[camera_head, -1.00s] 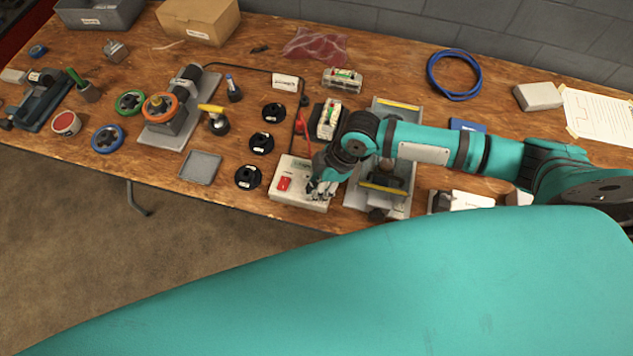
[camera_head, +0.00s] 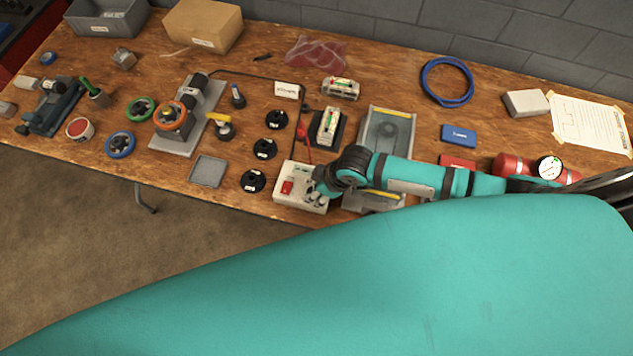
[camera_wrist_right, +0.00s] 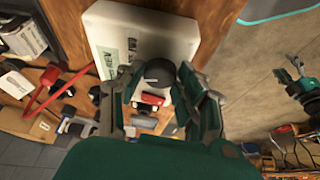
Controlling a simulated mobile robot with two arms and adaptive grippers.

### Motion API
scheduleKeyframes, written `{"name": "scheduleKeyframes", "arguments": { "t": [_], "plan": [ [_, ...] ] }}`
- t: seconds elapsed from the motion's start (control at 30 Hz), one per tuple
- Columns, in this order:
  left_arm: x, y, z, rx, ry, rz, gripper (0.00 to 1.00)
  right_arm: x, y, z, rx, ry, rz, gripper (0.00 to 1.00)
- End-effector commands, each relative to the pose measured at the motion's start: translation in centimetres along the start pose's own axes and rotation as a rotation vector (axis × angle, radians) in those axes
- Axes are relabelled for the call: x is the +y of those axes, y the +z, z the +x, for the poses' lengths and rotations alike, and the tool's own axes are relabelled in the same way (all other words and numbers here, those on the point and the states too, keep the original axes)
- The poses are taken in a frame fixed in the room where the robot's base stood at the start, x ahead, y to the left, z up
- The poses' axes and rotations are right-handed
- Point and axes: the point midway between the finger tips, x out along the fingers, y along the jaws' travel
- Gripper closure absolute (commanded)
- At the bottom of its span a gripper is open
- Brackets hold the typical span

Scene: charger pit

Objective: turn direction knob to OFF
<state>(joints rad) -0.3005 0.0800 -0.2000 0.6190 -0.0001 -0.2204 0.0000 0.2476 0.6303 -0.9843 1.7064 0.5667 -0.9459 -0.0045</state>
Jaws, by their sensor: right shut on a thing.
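The white control box (camera_head: 303,206) stands near the table's front edge, with a red switch (camera_head: 287,187) on its top. My right gripper (camera_head: 318,190) comes down on the box's right part and hides the knob in the head view. In the right wrist view the box (camera_wrist_right: 115,25) shows a dark round knob (camera_wrist_right: 158,70) between the fingers of my right gripper (camera_wrist_right: 160,82), which is shut on it. The knob's pointer and markings cannot be read. A dark, teal mechanism at the wrist view's right edge looks like my left gripper (camera_wrist_right: 300,85); its jaws are unclear.
Black round pieces (camera_head: 253,181) stand left of the box, beside a grey tray (camera_head: 208,171). A red-handled part (camera_head: 303,133) and a clear-topped module (camera_head: 328,125) are behind it. A grey fixture (camera_head: 388,125) is to the right. Floor lies beyond the front edge.

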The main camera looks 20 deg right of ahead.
Motion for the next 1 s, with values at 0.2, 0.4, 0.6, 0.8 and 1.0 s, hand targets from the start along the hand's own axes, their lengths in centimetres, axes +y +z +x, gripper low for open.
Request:
{"name": "scheduleKeyframes", "arguments": {
  "t": [0.2, 0.4, 0.6, 0.8, 1.0],
  "plan": [
    [0.0, -0.2, -2.5, 0.0, 0.0, 0.0, 0.41, -0.2, -0.3, -0.4, 0.003, 0.055, 0.14, 0.97],
    [0.0, -0.3, -3.4, 0.0, 0.001, 0.001, 0.41, -0.2, -0.2, -0.2, 0.003, 0.092, 0.223, 0.97],
    [0.0, -0.4, -3.8, 0.001, 0.001, 0.001, 0.41, -0.1, -0.2, -0.1, 0.004, 0.11, 0.264, 0.97],
    [0.0, -0.4, -3.8, 0.001, 0.001, 0.0, 0.41, -0.1, -0.2, -0.1, 0.004, 0.115, 0.273, 0.97],
    [0.0, -0.4, -3.8, 0.002, 0.001, 0.0, 0.41, -0.1, -0.2, 0.0, 0.005, 0.115, 0.272, 0.97]
  ]
}}
